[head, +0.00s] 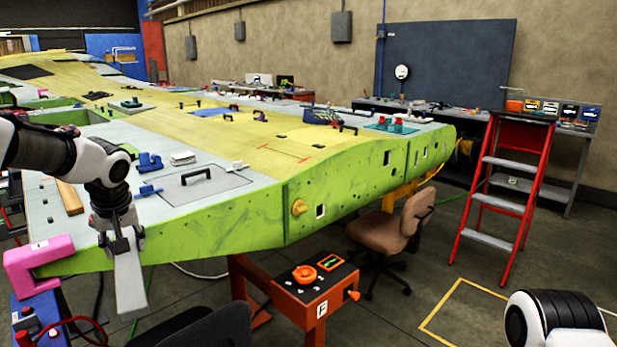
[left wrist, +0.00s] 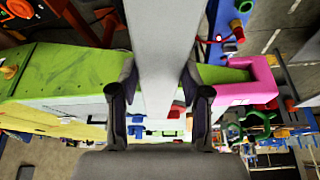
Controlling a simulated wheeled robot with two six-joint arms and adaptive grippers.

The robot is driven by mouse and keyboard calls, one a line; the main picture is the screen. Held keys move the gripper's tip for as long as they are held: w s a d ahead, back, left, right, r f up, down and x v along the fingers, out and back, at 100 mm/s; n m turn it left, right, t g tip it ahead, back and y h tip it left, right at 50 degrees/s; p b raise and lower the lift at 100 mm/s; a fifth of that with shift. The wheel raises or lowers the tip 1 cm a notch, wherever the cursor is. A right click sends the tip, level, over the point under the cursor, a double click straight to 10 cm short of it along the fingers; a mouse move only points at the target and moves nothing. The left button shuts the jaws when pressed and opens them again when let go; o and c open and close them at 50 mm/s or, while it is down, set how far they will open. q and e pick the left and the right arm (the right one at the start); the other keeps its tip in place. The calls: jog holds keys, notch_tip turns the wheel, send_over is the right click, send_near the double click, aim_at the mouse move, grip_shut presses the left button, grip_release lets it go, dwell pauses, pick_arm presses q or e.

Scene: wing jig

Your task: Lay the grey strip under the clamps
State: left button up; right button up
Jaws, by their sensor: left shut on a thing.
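My left gripper (head: 122,240) is shut on the grey strip (head: 129,287), which hangs down in front of the wing's green front edge. In the left wrist view the strip (left wrist: 162,40) runs between the two fingers (left wrist: 160,100) and past them. Two blue clamp-like fittings, one farther back (head: 150,162) and one nearer (head: 148,190), sit on the wing's top, right of my left gripper. A pink C-shaped piece (head: 35,262) sits at the wing's near left corner, left of the strip; it also shows in the left wrist view (left wrist: 245,88). My right gripper is out of view.
The green and yellow wing (head: 240,220) fills the left and middle. A red stand (head: 312,300) with an orange knob is below its edge. A brown chair (head: 390,232) and red stepladder (head: 510,180) stand right. A blue box (head: 35,318) is at lower left.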

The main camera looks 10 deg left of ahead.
pick_arm(q)
jog(key=d+f+m+h, duration=0.1)
jog(key=d+f+m, duration=0.3)
jog(key=d+f, duration=1)
jog(key=s+d+f+m+h, duration=0.1)
jog(key=s+d+f, duration=0.3)
jog(key=d+f, duration=0.1)
jog(key=s+d+f+m+t, duration=0.1)
jog(key=s+d+f, duration=0.3)
jog(key=f, duration=0.4)
jog(key=shift+s+d+f+m+h, duration=0.25)
jog(key=shift+s+d+m+h, duration=0.15)
jog(key=shift+s+m, duration=0.35)
jog(key=shift+w, duration=0.1)
